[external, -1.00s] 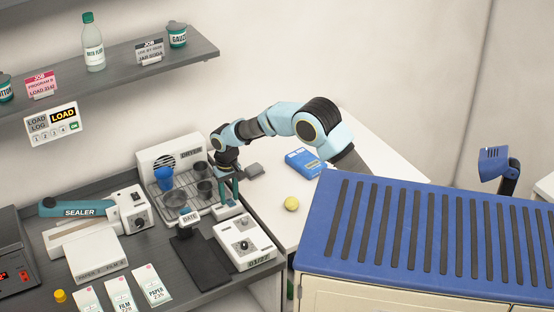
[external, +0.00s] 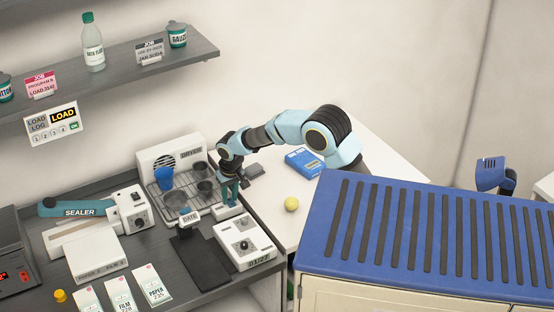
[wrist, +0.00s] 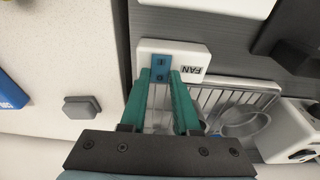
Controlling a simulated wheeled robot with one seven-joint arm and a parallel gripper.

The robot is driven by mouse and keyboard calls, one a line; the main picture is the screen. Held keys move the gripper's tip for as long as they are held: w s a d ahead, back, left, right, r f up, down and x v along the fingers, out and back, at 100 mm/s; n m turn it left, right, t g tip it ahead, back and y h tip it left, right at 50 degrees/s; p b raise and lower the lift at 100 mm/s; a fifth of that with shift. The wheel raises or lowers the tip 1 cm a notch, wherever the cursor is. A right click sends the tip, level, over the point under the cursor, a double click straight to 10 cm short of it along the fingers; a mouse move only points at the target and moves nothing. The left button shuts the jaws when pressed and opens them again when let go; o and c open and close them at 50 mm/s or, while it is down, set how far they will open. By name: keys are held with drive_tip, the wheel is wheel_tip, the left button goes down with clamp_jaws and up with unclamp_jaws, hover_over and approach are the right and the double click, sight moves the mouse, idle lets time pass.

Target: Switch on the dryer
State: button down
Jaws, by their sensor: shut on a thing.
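The dryer (external: 158,152) is a white unit with a round vent and a dark label, at the back of the grey bench. A wire rack (external: 167,204) in front of it holds a blue cup (external: 164,178) and several grey cups. A small white box marked FAN (wrist: 198,50) sits at the rack's end, and it also shows in the external view (external: 222,213). It carries a blue switch (wrist: 160,66). My gripper (wrist: 160,78) points down at this box, its teal fingertips shut on the blue switch. Which way the switch is set, I cannot tell.
A white device with a knob (external: 244,243) and a DATE stamp (external: 190,217) stand in front of the rack. The sealer (external: 80,209) is to the left. A yellow ball (external: 291,204) and a blue pack (external: 304,162) lie on the white table at right.

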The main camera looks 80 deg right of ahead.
drive_tip(key=shift+s+a+t+h+b, duration=0.1)
drive_tip(key=shift+t+h+b, duration=0.3)
drive_tip(key=shift+b, duration=0.2)
drive_tip(key=c, duration=0.6)
unclamp_jaws()
drive_tip(key=shift+c, duration=0.2)
drive_tip(key=b+v, duration=0.1)
drive_tip(key=v, duration=1)
drive_tip(key=shift+b, duration=0.3)
